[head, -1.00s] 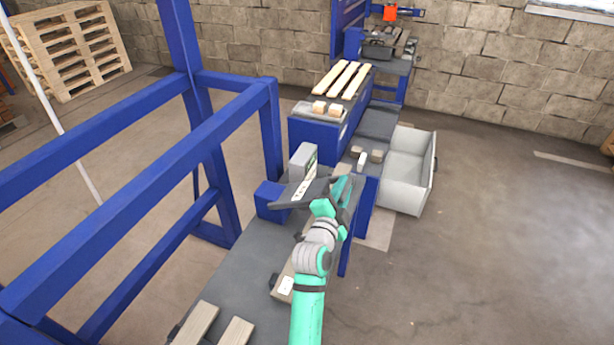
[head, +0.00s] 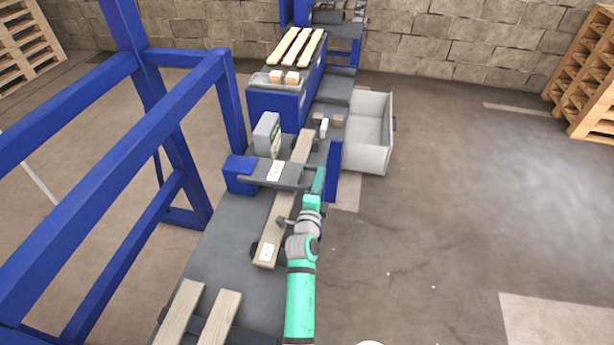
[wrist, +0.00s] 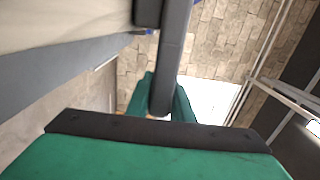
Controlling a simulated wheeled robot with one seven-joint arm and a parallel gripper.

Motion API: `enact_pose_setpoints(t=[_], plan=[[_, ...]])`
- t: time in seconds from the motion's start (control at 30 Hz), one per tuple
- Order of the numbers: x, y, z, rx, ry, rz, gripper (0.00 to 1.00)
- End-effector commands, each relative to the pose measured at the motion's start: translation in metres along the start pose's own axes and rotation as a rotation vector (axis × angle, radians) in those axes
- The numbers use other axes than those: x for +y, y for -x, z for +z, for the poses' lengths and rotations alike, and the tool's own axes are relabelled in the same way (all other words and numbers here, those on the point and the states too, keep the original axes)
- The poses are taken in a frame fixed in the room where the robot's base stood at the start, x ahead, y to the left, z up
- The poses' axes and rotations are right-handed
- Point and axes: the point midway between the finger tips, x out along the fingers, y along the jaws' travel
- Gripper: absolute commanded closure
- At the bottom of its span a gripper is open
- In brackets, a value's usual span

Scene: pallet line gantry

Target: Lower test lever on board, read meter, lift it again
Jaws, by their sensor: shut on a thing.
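The test lever (head: 292,181) is a dark grey flat arm with a white label, reaching right from a blue block (head: 238,172). It lies about level across the wooden board (head: 272,225); contact with the board is hidden. The meter (head: 266,134) is a grey box behind the lever with a greenish face, too small to read. My gripper (head: 318,182) is at the lever's right end. In the wrist view, my gripper's green fingers (wrist: 163,108) are shut on a dark grey bar (wrist: 174,50), which appears to be the lever.
Blue frame rails (head: 165,105) stand at the left. More boards (head: 180,315) lie on the grey bench (head: 222,235) in front. A blue stand (head: 285,100) with slats and an open light grey bin (head: 368,135) are behind. The floor at right is clear.

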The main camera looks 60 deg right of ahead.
Motion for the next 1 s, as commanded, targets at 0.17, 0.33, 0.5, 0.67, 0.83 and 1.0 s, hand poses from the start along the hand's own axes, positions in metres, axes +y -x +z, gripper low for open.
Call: enact_pose_setpoints(t=[0.17,0.33,0.5,0.67,0.83,1.0], plan=[[0.0036,-0.0009,-0.0035,0.004,-0.010,0.001,1.00],[0.0041,-0.0014,-0.0049,0.006,-0.012,0.001,1.00],[0.0043,-0.0014,-0.0052,0.006,-0.012,0.001,1.00],[0.0040,-0.0015,-0.0058,0.007,-0.012,0.001,0.61],[0.0036,-0.0015,-0.0059,0.007,-0.012,0.000,0.61],[0.0038,0.0025,-0.0046,0.005,-0.012,0.001,0.61]])
